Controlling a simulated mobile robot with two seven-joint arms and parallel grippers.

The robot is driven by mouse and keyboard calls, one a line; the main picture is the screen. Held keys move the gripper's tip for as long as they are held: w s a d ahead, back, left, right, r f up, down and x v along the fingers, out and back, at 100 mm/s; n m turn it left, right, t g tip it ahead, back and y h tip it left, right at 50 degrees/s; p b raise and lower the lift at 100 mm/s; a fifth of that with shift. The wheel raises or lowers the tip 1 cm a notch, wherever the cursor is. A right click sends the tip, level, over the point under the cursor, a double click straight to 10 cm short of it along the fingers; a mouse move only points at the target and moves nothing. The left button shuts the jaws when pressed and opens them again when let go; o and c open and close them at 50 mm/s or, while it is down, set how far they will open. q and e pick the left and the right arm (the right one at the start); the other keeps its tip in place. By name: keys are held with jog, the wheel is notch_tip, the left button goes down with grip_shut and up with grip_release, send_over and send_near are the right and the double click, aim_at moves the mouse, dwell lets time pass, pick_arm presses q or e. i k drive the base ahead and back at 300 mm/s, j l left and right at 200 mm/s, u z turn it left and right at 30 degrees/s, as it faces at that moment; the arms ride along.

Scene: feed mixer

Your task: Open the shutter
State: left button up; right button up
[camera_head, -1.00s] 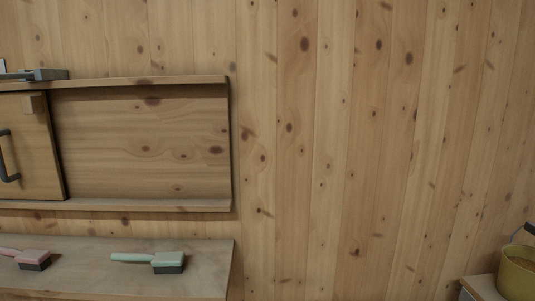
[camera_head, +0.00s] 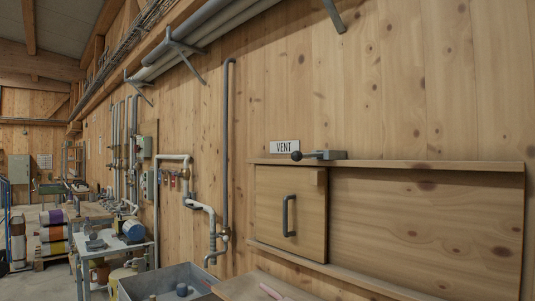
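The wooden shutter (camera_head: 270,215) stands in a frame on the plank wall, at the left end of its rails. It carries a dark vertical bar handle (camera_head: 288,216) and a small wooden block (camera_head: 317,177) at its top right corner. A metal latch with a dark ball knob (camera_head: 320,155) sits on the upper rail (camera_head: 430,166) above the shutter. A "VENT" sign (camera_head: 285,147) is above. To the right, a recessed wooden panel (camera_head: 425,225) fills the frame. Neither gripper is in view.
A shelf (camera_head: 240,287) with a pink-handled brush (camera_head: 270,291) is below the shutter. A grey bin (camera_head: 165,282) stands left of it. Pipes (camera_head: 225,150) run up the wall. A workbench (camera_head: 85,240) and stacked sacks (camera_head: 54,232) are farther left.

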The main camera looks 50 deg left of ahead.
aim_at(292, 202)
jog(key=u, duration=1.2)
